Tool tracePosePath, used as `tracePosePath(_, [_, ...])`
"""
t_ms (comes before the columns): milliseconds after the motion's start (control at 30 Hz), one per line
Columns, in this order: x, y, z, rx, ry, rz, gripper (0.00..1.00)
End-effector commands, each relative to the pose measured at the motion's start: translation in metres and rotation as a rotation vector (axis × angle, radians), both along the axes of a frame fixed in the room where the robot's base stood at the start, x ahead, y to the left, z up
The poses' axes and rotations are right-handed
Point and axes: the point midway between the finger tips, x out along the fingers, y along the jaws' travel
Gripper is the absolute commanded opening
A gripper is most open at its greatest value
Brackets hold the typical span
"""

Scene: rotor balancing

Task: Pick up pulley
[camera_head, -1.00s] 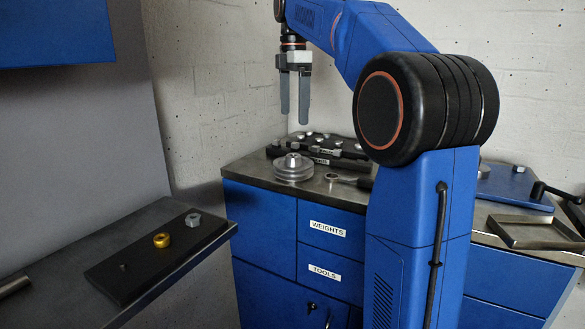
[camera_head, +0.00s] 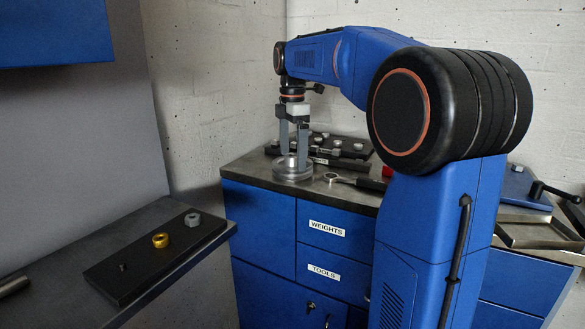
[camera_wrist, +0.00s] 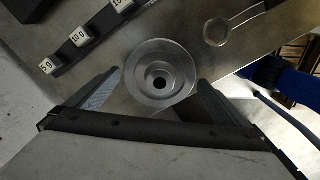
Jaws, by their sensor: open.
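The pulley (camera_head: 293,172) is a round grey metal piece with a stepped rim and a raised hub. It lies on the counter's left end. In the wrist view the pulley (camera_wrist: 160,76) shows from above with a dark centre hole. In the wrist view the two fingertips (camera_wrist: 159,78) stand at the left and right of the pulley, with a gap on each side. Nothing is held.
A wrench (camera_head: 345,180) lies right of the pulley on the counter (camera_head: 245,167); its ring end shows in the wrist view (camera_wrist: 217,32). A black rack of labelled weights (camera_wrist: 82,36) stands behind. A separate bench at left bears a black plate (camera_head: 140,272) with fasteners.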

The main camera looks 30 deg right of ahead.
Motion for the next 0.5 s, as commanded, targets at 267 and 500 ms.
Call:
tracePosePath(267, [0.0001, 0.0, -0.0131, 0.0, 0.0, 0.0, 1.0])
tracePosePath(500, [0.0001, 0.0, -0.0128, 0.0, 0.0, 0.0, 0.71])
